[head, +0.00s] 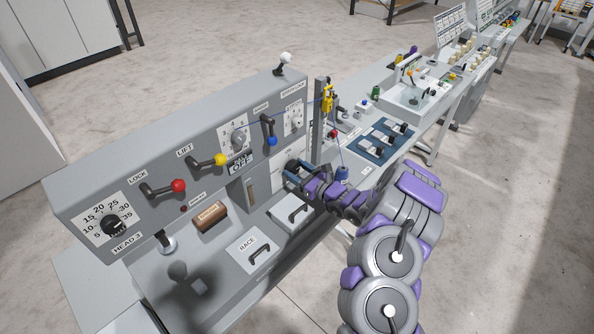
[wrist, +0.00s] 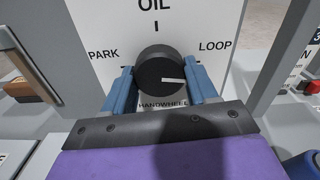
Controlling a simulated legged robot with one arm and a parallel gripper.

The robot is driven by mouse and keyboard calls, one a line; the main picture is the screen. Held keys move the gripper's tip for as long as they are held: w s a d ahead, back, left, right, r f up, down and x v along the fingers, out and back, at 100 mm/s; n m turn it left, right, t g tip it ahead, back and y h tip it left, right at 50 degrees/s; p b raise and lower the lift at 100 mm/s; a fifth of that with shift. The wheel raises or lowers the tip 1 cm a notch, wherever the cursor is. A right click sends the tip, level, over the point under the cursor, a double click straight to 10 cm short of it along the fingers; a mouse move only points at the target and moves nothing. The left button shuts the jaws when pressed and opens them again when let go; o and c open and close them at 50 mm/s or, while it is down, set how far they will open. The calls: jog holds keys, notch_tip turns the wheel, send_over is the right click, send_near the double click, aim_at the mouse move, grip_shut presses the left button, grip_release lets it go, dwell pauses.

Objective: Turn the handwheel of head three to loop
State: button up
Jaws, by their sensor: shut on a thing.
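The handwheel (wrist: 160,62) is a black round knob on a white plate in the wrist view. Its plate (wrist: 190,20) reads PARK at left, OIL at top and LOOP at right, with HANDWHEEL below. The white line on the knob's face points right, on the LOOP side and a little below that word. My gripper (wrist: 162,90) has its blue fingers shut on the knob, one on each side. In the head view my gripper (head: 297,174) reaches the right end of the head 3 panel and partly hides the handwheel.
The head 3 panel (head: 90,190) carries a red-knobbed lock lever (head: 165,187), a yellow-knobbed lift lever (head: 208,161) and a blue-knobbed lever (head: 269,130) near my gripper. A yellow tool (head: 327,98) hangs on a post just right.

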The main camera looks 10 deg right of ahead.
jog(key=c, duration=0.3)
jog(key=shift+b, duration=0.4)
jog(key=shift+n+b, duration=0.6)
jog(key=shift+n, duration=0.2)
jog(key=shift+r, duration=0.1)
jog(key=o, duration=1.1)
jog(key=shift+c, duration=0.2)
